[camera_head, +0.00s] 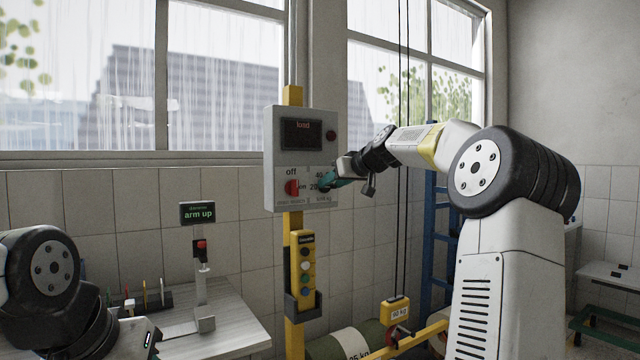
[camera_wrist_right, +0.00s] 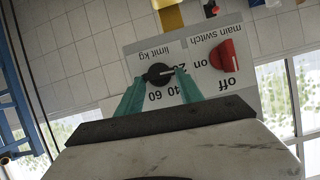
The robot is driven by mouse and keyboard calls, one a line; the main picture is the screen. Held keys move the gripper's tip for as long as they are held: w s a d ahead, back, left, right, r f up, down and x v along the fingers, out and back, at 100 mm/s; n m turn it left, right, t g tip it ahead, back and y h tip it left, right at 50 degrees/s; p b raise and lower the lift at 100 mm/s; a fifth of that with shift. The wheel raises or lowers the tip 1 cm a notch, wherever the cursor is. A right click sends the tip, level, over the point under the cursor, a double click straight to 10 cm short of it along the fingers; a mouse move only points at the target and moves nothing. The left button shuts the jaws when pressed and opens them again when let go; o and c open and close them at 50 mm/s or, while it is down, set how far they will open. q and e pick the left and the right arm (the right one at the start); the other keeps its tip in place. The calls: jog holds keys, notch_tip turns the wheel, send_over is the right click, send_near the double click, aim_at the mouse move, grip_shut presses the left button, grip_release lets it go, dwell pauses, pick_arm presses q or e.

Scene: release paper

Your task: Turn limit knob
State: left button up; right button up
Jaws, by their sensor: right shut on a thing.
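The limit knob (camera_wrist_right: 158,75) is round and black with a white pointer line, on the grey control panel (camera_wrist_right: 130,48). In the wrist view its line points right, toward the partly covered 20 mark. My right gripper (camera_wrist_right: 160,76) is shut on the knob, one teal finger at each side. In the head view my right gripper (camera_head: 327,183) reaches the panel's lower right and hides most of the knob. The red main switch (camera_head: 292,188) is left of it; it also shows in the wrist view (camera_wrist_right: 223,54). My left gripper is out of view; only that arm shows at lower left.
The load display (camera_head: 303,134) is above the knobs, with a dark red round lamp (camera_head: 331,136) beside it. A yellow pendant (camera_head: 304,265) hangs on the post below. A desk (camera_head: 230,320) with an "arm up" sign (camera_head: 198,213) is at left. Hoist cables hang right of the panel.

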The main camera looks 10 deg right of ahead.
jog(key=shift+w+d+f+m+g+y, duration=0.15)
jog(key=shift+d+m+y, duration=0.1)
jog(key=shift+m+y, duration=0.85)
jog(key=shift+d+f+m+g+y, duration=0.15)
jog(key=shift+m+y, duration=0.5)
jog(key=shift+m, duration=0.85)
jog(key=shift+w+d+f+m+y, duration=0.1)
jog(key=shift+d+m+y, duration=0.2)
jog(key=shift+m+y, duration=0.8)
jog(key=shift+m, duration=0.3)
jog(key=o, duration=1.4)
jog(key=v, duration=0.7)
jog(key=shift+s+d+r, duration=0.15)
jog(key=shift+s+d, duration=0.05)
jog(key=shift+s, duration=0.15)
